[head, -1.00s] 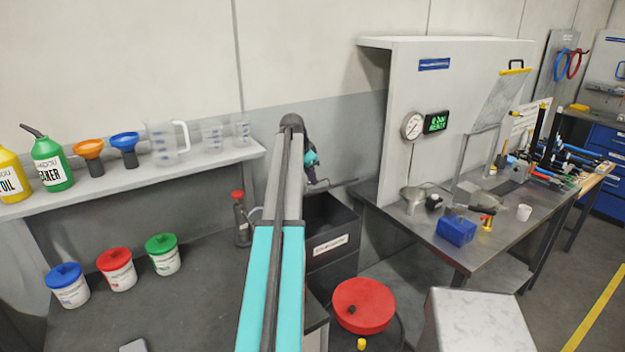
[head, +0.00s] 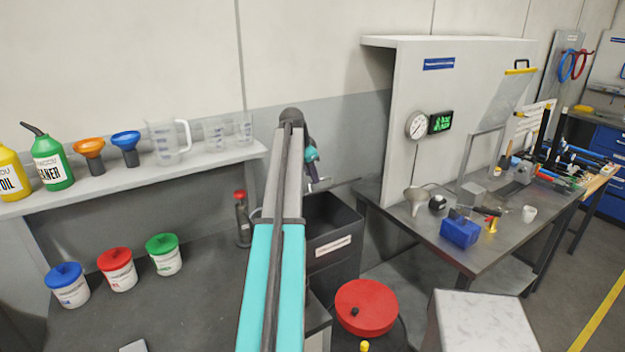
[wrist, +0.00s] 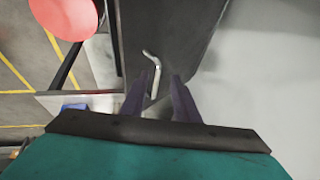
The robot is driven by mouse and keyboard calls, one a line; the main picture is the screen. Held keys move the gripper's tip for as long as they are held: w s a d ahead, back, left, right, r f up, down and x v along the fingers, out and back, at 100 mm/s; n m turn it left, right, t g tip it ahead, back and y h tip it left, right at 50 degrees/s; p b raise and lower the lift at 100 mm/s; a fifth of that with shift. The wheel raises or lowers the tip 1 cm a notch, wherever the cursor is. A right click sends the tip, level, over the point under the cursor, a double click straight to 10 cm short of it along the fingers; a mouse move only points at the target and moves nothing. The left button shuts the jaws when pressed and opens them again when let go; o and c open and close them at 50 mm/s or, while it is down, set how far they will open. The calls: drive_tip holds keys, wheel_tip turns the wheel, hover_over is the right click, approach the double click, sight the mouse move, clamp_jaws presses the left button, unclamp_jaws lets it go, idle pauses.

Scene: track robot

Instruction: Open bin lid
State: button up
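The dark bin (head: 335,246) with a white label stands behind my arm, partly hidden by it. Its upper part looks dark and hollow in the head view, and I cannot tell clearly how its lid sits. My gripper (head: 314,184) is at the bin's back, above its rim, near a thin grey bar. In the wrist view my gripper (wrist: 160,80) has its two dark fingers apart. A bent, pale metal handle (wrist: 153,72) shows against a dark panel (wrist: 175,35), between or just beyond the fingertips. I cannot tell whether the fingers touch it.
A dark bench (head: 150,310) with lidded tubs is at the left, below a shelf (head: 215,165) of jugs and funnels. A red round object (head: 366,306) stands right of the bin. A metal workbench (head: 430,236) with tools and a tall panel is further right.

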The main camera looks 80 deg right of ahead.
drive_tip(key=b+v, duration=0.3)
drive_tip(key=v, duration=0.8)
drive_tip(key=shift+a, duration=0.15)
drive_tip(key=shift+r, duration=0.1)
